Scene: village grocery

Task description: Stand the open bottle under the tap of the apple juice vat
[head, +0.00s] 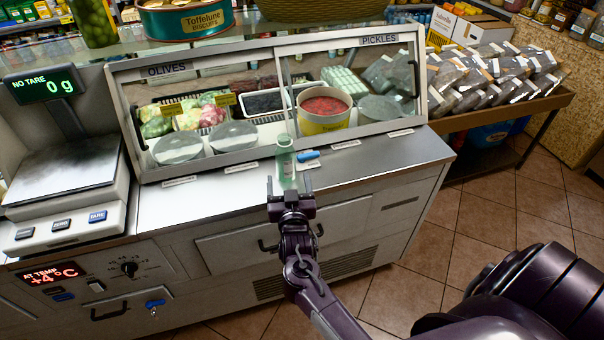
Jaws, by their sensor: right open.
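A pale green, see-through bottle (286,164) stands upright on the steel ledge (215,197) in front of the glass display case. No cap shows on its top. My right gripper (290,187) is open at the front edge of the ledge. Its fingers show to the left and right of the bottle's lower part; I cannot tell whether they reach around it or stop short, and no grip shows. The bottle's foot is partly hidden by the gripper. No juice vat or tap can be made out. My left gripper is not in view.
A small blue object (307,155) lies just right of the bottle. The case (390,45) with olives and pickles stands close behind. A scale (70,190) stands at the left. A table (515,112) with packed bags is at the right; tiled floor (480,225) is clear in front.

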